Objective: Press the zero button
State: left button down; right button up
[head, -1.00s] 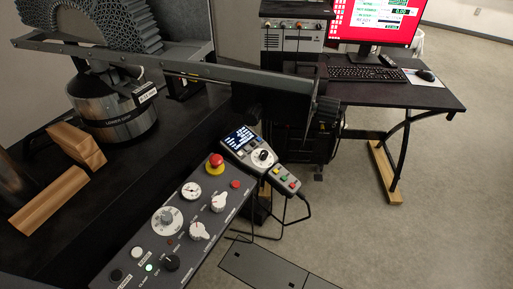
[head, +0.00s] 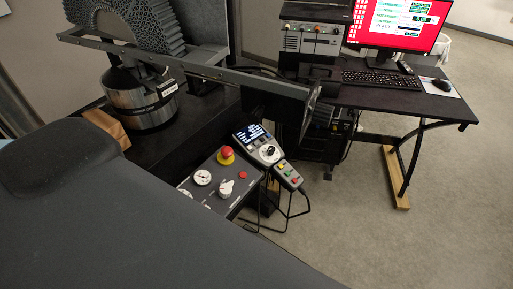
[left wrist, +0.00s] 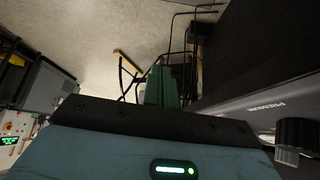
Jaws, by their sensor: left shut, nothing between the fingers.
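A small grey handset (head: 287,174) with green, yellow and red buttons sits at the far end of the control console (head: 250,193), beside a display unit (head: 258,142) with a lit screen and a dial. Button labels are too small to read, so I cannot tell which one is zero. My left gripper (left wrist: 161,86) shows in the left wrist view as green fingers, shut and empty, with the floor beyond. In that view the console's side and a dark knob (left wrist: 293,135) lie to the right. My left arm hides the near console in the head view. My right gripper is not in view.
A red emergency stop (head: 226,155) stands up from the console. A long metal beam (head: 220,75) crosses above the black bench. A desk (head: 400,101) with a keyboard and a red-screened monitor (head: 395,22) stands at the back right. The floor at right is clear.

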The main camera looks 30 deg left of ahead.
aim_at(249, 147)
pick_arm(q)
notch_tip(249, 147, up, 6)
jog(key=s+a+g, duration=0.2)
jog(key=s+g, duration=0.1)
jog(key=g, duration=0.1)
jog(key=w+a+r+n+t, duration=0.1)
jog(key=w+n, duration=0.4)
jog(key=w, duration=0.5)
jog(key=w+a+r+n+t, duration=0.1)
jog(key=w+n+t, duration=0.1)
jog(key=w+n, duration=0.65)
jog(key=w+a+r+n, duration=0.3)
jog(key=w, duration=0.3)
jog(key=w+a+r+n+t, duration=0.1)
jog(key=w+a+r+n, duration=0.1)
jog(key=w+r, duration=0.2)
jog(key=w+a+r+n+t, duration=0.1)
jog(key=w+a+r+n, duration=0.2)
jog(key=w, duration=0.7)
jog(key=shift+a+r+n+h, duration=0.35)
jog(key=shift+r+h, duration=0.05)
jog(key=shift+r, duration=0.35)
